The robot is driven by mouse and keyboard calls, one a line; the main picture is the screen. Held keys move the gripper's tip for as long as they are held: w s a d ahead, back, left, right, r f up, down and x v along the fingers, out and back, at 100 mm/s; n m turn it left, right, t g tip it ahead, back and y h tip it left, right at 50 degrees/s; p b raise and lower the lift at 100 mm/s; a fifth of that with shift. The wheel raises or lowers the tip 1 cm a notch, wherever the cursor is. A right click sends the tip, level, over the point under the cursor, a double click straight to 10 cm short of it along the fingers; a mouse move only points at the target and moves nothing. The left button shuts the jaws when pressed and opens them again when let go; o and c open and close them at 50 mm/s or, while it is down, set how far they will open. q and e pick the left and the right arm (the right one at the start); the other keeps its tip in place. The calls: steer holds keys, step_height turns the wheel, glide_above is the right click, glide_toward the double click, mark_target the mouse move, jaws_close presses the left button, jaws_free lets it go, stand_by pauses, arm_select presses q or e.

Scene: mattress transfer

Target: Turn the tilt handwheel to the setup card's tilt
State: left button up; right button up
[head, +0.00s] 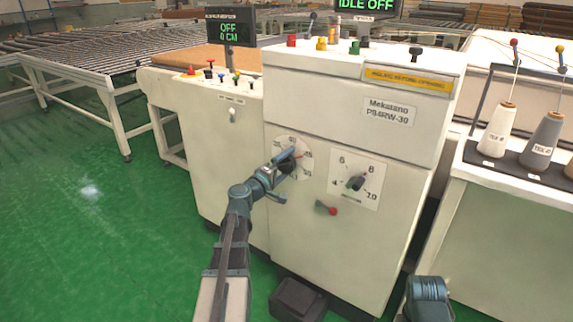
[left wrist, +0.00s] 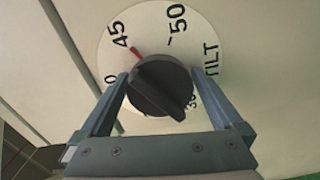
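The tilt handwheel is a black knob (left wrist: 160,85) with a red pointer on a white dial (left wrist: 205,48) marked TILT. The pointer stands close to 45, slightly to the 50 side. In the head view the dial (head: 304,151) is on the machine's front, partly hidden by my left gripper (head: 289,160). In the left wrist view my left gripper (left wrist: 161,75) has its fingers spread on either side of the knob, with a small gap at the right; contact on the left is unclear. My right gripper is not visible; only part of that arm shows at lower right. No setup card is recognisable.
A second dial (head: 341,164) with a black knob and a red-tipped lever (head: 326,209) are right of the tilt dial. Displays read OFF, 0 CM (head: 229,27) and IDLE OFF (head: 366,5). Thread cones (head: 497,130) stand at right. Green floor (head: 90,230) is clear at left.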

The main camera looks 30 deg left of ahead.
arm_select(q)
steer(key=s+a, duration=0.1)
steer(key=s, duration=1.2)
steer(key=shift+s, duration=0.4)
steer(key=w+d+f+m+g+h, duration=0.1)
steer(key=d+f+m+g+h, duration=0.35)
steer(key=d, duration=0.75)
steer(key=d+f+m+g+h, duration=0.2)
steer(key=d+f+m+g, duration=0.4)
steer(key=d, duration=0.7)
steer(key=s+d+f+m+g+y, duration=0.85)
steer(key=s+d+f, duration=0.25)
steer(key=s+d, duration=0.3)
step_height(320, 180, up, 34)
steer(key=s+a+p, duration=0.1)
steer(key=p, duration=3.3)
steer(key=shift+f+t+y, duration=0.15)
steer(key=shift+t+y, duration=0.25)
